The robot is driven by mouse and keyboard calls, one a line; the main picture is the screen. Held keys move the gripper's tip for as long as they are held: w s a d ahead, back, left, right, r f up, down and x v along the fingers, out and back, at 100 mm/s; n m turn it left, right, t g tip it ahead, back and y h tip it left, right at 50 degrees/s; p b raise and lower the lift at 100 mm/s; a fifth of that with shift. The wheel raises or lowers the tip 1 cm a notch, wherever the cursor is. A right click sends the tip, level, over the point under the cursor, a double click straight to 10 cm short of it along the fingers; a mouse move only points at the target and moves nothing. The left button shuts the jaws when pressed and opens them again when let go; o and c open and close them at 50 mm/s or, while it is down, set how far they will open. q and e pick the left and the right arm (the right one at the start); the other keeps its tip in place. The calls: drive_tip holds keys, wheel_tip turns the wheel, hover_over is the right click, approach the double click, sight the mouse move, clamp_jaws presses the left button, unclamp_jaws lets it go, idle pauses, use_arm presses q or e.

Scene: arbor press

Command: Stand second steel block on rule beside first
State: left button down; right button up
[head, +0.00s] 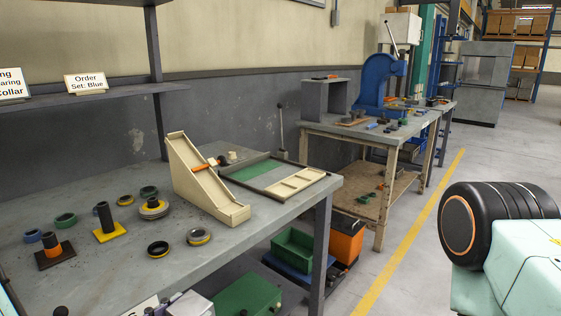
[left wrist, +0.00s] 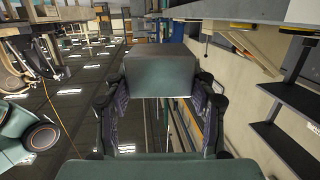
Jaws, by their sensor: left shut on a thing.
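In the left wrist view my left gripper (left wrist: 160,88) is shut on a dark grey steel block (left wrist: 160,70), with one finger on each side of it. The block is held clear of the surfaces around it, as far as this view shows. The head view does not show my left gripper or this block. My right gripper is in neither view. I cannot make out the rule or the first steel block in either view.
A grey workbench (head: 205,252) holds a wooden ramp (head: 208,185), a framed tray (head: 322,180) and several rings and posts. Beyond it, a second bench (head: 355,134) carries a blue arbor press (head: 378,82). A green bin (head: 292,247) sits below. Open floor lies right of the yellow line (head: 412,230).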

use_arm(q)
drive_tip(key=s, duration=0.1)
drive_tip(key=a+f, duration=0.1)
drive_tip(key=s, duration=0.1)
drive_tip(key=shift+s+a+f+n+t+y, duration=0.25)
drive_tip(key=shift+s+a+n+t+y, duration=0.05)
drive_tip(key=shift+r, duration=0.1)
idle(0.7)
